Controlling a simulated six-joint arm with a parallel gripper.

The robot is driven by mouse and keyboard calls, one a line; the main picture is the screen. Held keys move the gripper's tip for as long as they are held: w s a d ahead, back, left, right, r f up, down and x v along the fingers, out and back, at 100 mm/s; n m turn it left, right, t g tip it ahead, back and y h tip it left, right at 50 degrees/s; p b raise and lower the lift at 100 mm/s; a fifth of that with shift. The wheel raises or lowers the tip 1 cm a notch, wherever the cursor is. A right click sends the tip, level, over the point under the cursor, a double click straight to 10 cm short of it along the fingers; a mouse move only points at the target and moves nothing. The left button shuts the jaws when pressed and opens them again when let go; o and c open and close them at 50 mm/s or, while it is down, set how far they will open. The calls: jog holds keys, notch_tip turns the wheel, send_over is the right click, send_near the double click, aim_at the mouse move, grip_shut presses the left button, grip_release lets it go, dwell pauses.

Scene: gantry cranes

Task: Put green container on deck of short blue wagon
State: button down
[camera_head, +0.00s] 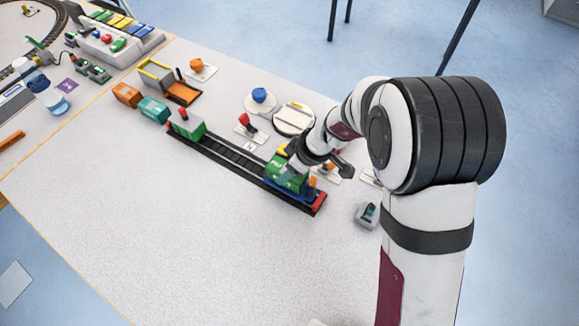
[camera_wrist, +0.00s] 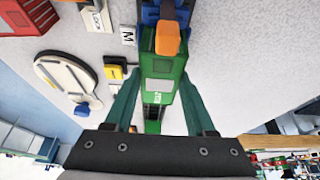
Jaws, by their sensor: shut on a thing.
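The green container (camera_head: 283,176) is at the right end of the track in the head view. My gripper (camera_head: 293,166) is shut on it from above. In the wrist view the green container (camera_wrist: 158,88) lies between the two teal fingers of my gripper (camera_wrist: 159,80). The short blue wagon (camera_head: 294,192) shows as a blue strip under and beside the container, and as blue parts at the top of the wrist view (camera_wrist: 150,13). The container is over the wagon; I cannot tell whether it touches the deck.
An orange knob (camera_wrist: 167,38) is close to the container. A red buffer (camera_head: 319,203) closes the track's (camera_head: 232,155) right end. A round white turntable (camera_head: 293,119) lies behind. The table front is clear.

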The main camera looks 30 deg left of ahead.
jog(key=shift+f, duration=0.45)
dwell(0.3)
jog(key=shift+c, duration=0.8)
grip_release()
jog(key=shift+r, duration=3.5)
jog(key=s+d+r+m+h, duration=0.1)
jog(key=s+d+r+m, duration=0.2)
jog(key=d+m, duration=0.3)
jog(key=s+d+r+m, duration=0.3)
jog(key=d+m, duration=0.1)
jog(key=d, duration=0.4)
jog(key=s+d+r+m+h, duration=0.1)
jog(key=s+d+r+m, duration=0.3)
jog(key=d, duration=0.3)
jog(key=s+d+m, duration=0.6)
jog(key=s+m, duration=0.1)
jog(key=m, duration=0.2)
jog(key=shift+s+d+f+m+h, duration=0.3)
jog(key=shift+s+d+f+h, duration=0.05)
jog(key=shift+d+f+h, duration=0.05)
